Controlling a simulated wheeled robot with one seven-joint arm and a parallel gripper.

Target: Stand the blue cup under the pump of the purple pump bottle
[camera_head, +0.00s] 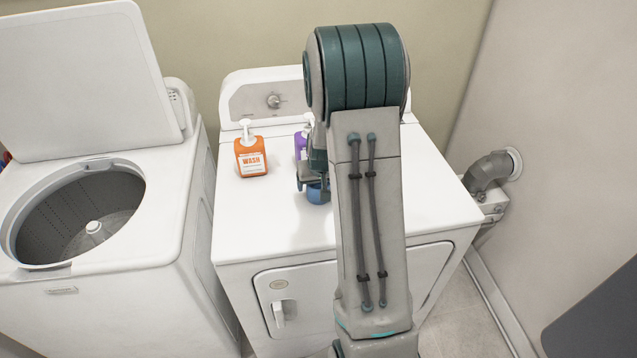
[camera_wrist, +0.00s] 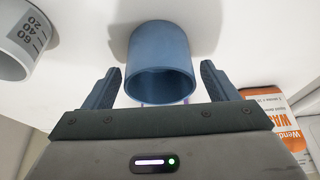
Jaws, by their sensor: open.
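The blue cup (camera_head: 317,193) stands on the white dryer top, in front of the purple pump bottle (camera_head: 300,146) and partly hidden by my gripper. In the wrist view the cup (camera_wrist: 160,55) lies between my two spread fingers, with a gap on each side. My gripper (camera_wrist: 160,78) is open, and in the head view my gripper (camera_head: 312,184) is low at the cup. Only a strip of the purple bottle and part of its white pump (camera_head: 308,119) show beside my arm. I cannot tell whether the pump's spout is over the cup.
An orange WASH pump bottle (camera_head: 251,157) stands left of the purple one. A pale round container with a 20-40-60 scale (camera_wrist: 27,42) shows at the wrist view's upper left. The open washer (camera_head: 95,225) is at left. The dryer top's front left is clear.

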